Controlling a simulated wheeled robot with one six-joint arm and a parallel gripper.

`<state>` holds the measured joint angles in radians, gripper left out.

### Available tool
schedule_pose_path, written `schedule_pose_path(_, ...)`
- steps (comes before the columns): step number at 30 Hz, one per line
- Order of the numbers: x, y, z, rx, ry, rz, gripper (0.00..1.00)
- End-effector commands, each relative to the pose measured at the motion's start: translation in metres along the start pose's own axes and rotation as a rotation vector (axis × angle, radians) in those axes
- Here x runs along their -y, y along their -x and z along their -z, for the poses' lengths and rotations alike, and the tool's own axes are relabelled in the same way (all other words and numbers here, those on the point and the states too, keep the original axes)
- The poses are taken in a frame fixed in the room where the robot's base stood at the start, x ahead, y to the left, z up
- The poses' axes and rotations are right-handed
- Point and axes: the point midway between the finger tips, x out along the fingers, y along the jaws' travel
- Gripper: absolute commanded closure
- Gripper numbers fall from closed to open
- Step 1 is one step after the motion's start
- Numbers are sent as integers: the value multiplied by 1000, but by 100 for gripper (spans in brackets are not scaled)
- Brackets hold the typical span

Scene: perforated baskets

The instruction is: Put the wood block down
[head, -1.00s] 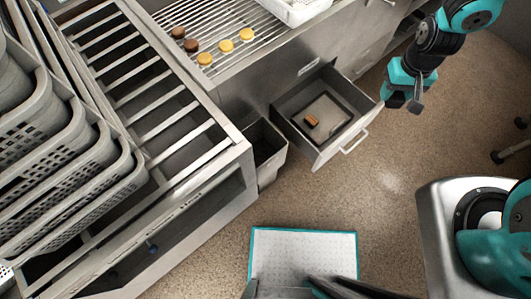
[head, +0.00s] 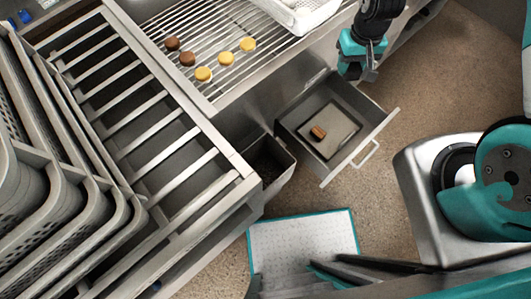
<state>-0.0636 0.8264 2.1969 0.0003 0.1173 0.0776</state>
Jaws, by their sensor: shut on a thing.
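My gripper (head: 357,70) hangs at the top right, above the back right edge of the open drawer (head: 374,134). Its jaws point down and are shut on the wood block, which is too small and shaded between the fingers to make out clearly. A small brown piece (head: 317,132) lies in the drawer, apart from my gripper. Its material cannot be told.
Several brown and yellow round pieces (head: 203,74) lie on the wire rack, beside a white basket (head: 297,16). Grey perforated baskets (head: 60,190) stand at the left by a slatted rack (head: 150,115). A narrow open bin (head: 280,172) is left of the drawer.

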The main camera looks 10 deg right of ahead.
Motion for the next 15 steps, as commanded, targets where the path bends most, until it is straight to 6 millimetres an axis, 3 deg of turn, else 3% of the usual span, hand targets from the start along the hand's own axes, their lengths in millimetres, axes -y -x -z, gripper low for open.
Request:
schedule_pose_path(1, 5, -23, 0, -1, -10, 0, 82)
schedule_pose_path(15, 51, -117, -1, -1, -170, 1, 82)
